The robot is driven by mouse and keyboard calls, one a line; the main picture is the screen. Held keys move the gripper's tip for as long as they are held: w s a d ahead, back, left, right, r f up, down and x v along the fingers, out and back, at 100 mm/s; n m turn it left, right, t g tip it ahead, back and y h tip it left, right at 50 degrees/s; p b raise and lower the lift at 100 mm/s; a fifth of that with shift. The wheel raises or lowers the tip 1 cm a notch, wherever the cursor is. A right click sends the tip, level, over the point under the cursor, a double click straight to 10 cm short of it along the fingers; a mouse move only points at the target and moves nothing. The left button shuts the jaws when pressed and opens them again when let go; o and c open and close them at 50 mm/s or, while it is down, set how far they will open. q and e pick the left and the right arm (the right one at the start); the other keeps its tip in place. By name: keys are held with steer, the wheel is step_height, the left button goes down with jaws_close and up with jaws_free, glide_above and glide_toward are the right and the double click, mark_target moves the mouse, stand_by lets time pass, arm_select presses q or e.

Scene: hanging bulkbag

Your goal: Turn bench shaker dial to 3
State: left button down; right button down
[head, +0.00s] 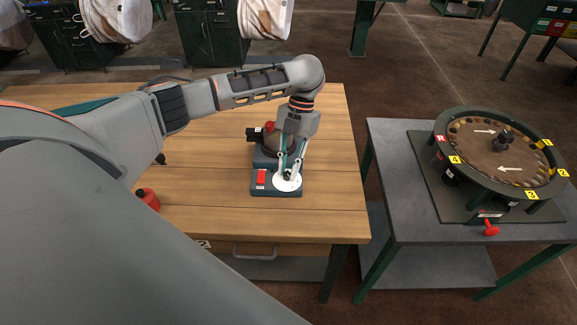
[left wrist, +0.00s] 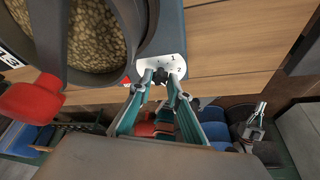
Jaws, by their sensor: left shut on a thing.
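The bench shaker (head: 258,187) stands on the wooden bench, with a dark base and a round container of brown grains (left wrist: 97,38). Its white round dial plate (head: 282,184) is at the front right of the base. In the left wrist view the dial plate (left wrist: 172,63) shows the numbers 1 and 2; other marks are hidden. My left gripper (head: 288,174) points down at the dial. In the left wrist view its fingertips (left wrist: 160,78) are shut on the small black dial knob (left wrist: 160,75). The knob's exact pointing is hard to tell. My right gripper is not seen in the head view.
A red-topped object (head: 148,198) lies near the bench's left front, partly behind my left arm. The bench top (head: 325,130) is clear right of the shaker. A grey side table (head: 395,165) at the right carries a round sorting device (head: 500,165).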

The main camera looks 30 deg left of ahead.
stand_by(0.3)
arm_select(q)
steer(key=c, duration=1.9)
jaws_free()
steer(key=v, duration=1.2)
